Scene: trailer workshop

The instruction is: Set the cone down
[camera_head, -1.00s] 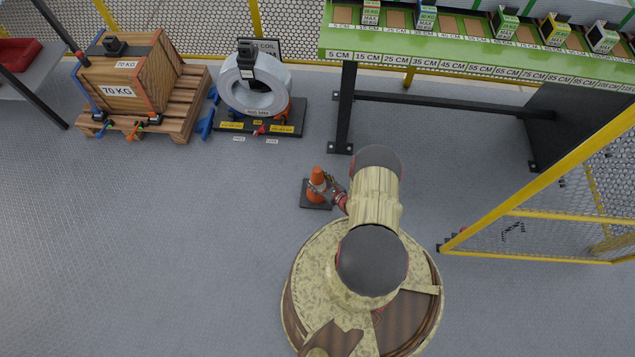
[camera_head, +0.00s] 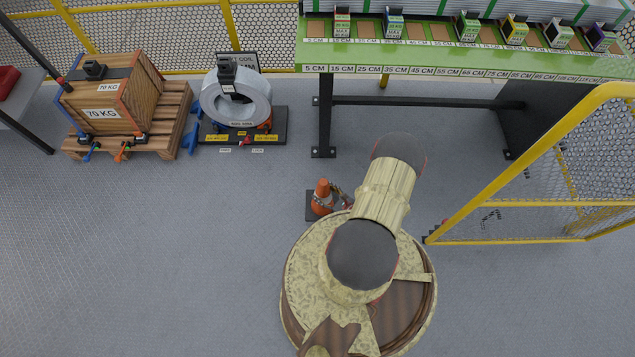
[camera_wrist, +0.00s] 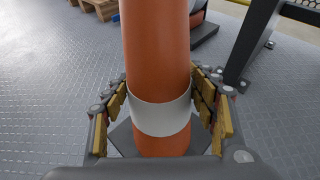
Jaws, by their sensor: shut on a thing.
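The orange cone (camera_head: 322,190) with a white band and a dark square base stands upright just left of my arm in the head view. In the wrist view the cone (camera_wrist: 157,55) fills the middle, its white band between the finger pads. My gripper (camera_head: 337,196) is shut on the cone, with one finger on each side of it; both fingers also show in the wrist view (camera_wrist: 160,112). My arm hides part of the gripper in the head view. I cannot tell whether the base touches the floor.
A wooden crate (camera_head: 105,105) on a pallet (camera_head: 180,105) stands at the upper left. A grey coil (camera_head: 212,105) on a dark base is right of it. A green-edged shelf table (camera_head: 450,60) is at the upper right, a yellow mesh fence (camera_head: 520,180) at the right. The left floor is clear.

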